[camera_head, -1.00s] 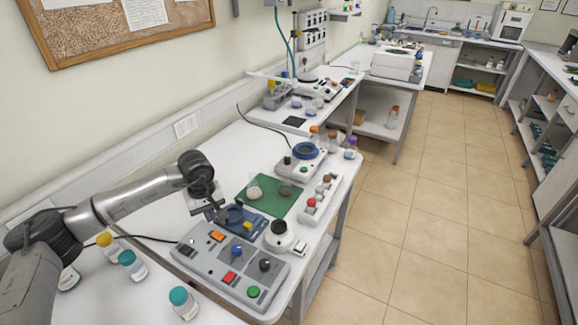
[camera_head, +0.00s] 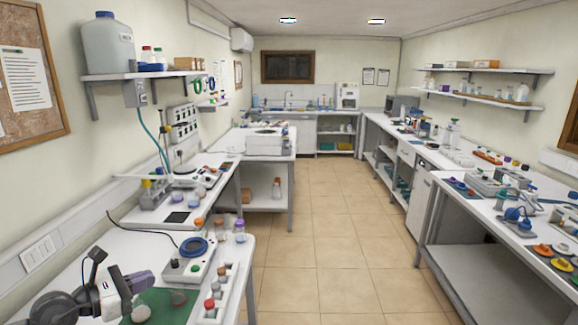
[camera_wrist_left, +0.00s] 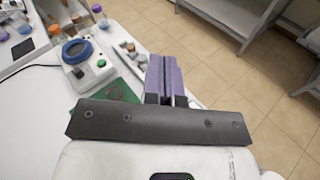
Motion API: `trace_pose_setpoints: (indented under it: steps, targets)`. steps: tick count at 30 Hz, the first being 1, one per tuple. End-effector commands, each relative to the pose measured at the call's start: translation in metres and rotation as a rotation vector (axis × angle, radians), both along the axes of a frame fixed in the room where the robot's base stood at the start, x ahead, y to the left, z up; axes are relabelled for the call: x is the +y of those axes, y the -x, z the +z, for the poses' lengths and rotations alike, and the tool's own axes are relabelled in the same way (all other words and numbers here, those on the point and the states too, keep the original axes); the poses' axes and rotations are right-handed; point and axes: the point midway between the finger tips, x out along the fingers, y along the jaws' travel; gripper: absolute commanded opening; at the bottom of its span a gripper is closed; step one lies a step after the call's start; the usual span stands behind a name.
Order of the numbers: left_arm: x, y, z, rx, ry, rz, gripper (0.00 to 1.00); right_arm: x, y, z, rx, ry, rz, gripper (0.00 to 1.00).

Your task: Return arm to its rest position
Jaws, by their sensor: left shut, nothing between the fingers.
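My left arm comes in at the lower left of the head view, its dark joints low in the picture. My left gripper (camera_head: 142,283) is raised over the near bench, beside the green mat (camera_head: 178,311). In the left wrist view its purple fingers (camera_wrist_left: 164,80) are pressed together with nothing between them. The green mat also shows in the wrist view (camera_wrist_left: 117,90), partly hidden behind the gripper. My right gripper is not in view.
A device with a blue ring (camera_head: 195,250) and a white rack of small bottles (camera_head: 213,290) stand close to the gripper. Bottles stand at the bench's far end. A shelf (camera_head: 140,74) juts from the left wall. The floor aisle (camera_head: 325,240) is clear.

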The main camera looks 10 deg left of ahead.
Motion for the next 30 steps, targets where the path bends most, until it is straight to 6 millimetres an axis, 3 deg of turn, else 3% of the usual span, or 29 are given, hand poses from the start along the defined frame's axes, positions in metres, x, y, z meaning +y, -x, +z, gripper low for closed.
trace_pose_setpoints:
  steps: [3,9,12,14,17,20,24,27,30]
  targets:
    - [-0.007,-0.001,0.055,-0.127,0.357,0.074,0.0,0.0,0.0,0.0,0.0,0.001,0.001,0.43]
    - [-0.001,0.01,0.127,-0.287,1.029,0.165,0.0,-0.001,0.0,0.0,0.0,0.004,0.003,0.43]
    - [0.006,0.019,0.139,-0.32,1.38,0.219,0.0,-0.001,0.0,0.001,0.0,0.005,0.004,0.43]
    - [0.01,0.024,0.135,-0.32,1.59,0.27,0.0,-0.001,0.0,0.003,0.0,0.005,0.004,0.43]
    - [0.011,0.033,0.11,-0.284,1.931,0.395,0.0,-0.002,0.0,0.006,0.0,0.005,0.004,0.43]
    - [-0.001,0.048,0.059,-0.185,2.245,0.607,0.0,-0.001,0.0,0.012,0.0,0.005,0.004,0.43]
    - [-0.044,0.086,-0.028,0.054,2.505,1.004,0.0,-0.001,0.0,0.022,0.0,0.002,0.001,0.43]
    - [-0.086,0.121,-0.078,0.281,2.585,1.235,0.0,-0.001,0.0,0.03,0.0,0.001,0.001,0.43]
    - [-0.127,0.16,-0.115,0.514,2.66,1.391,0.0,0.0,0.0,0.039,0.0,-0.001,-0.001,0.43]
